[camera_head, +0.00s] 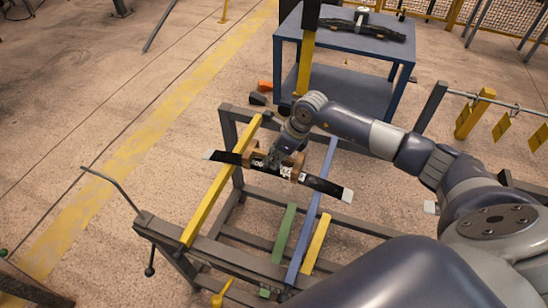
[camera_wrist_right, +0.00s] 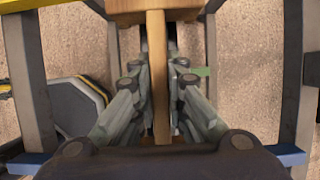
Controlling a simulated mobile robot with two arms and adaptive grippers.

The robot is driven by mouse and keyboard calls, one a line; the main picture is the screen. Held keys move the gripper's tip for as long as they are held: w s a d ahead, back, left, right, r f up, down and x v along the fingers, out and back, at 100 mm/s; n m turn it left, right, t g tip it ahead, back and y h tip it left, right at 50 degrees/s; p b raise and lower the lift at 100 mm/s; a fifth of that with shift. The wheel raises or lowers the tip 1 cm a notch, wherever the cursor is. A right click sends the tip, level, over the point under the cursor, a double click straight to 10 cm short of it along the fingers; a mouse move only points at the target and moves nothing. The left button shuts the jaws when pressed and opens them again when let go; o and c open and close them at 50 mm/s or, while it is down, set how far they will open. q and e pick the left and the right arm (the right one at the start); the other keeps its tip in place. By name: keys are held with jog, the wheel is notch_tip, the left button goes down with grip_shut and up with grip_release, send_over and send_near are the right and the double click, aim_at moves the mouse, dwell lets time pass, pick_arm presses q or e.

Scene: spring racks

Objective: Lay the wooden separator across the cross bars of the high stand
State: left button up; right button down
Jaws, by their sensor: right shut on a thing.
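The wooden separator (camera_head: 299,169) has brown end blocks and a thin middle bar, seen in the wrist view (camera_wrist_right: 157,70). My right gripper (camera_head: 279,160) is shut on its middle bar, and the fingers hide part of it. A long black strip with pale ends (camera_head: 325,186) runs along the separator and spans the yellow bar (camera_head: 210,204) and blue bar (camera_head: 318,195) of the grey stand (camera_head: 228,128). My left gripper is out of view.
A blue table (camera_head: 345,41) stands behind, with a dark spring-like part (camera_head: 362,28) on it. Shorter green (camera_head: 284,234) and yellow (camera_head: 316,243) bars sit lower in the stand. A rail with yellow plates (camera_head: 502,127) is at the right. Open floor lies left.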

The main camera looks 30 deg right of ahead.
dwell(0.6)
jog(key=shift+f+b, duration=0.75)
jog(key=shift+b, duration=0.1)
jog(key=shift+r, duration=0.2)
jog(key=shift+r, duration=0.35)
jog(key=shift+b, duration=0.3)
dwell(1.8)
jog(key=shift+f+b, duration=0.45)
jog(key=shift+f, duration=0.1)
jog(key=shift+r, duration=0.2)
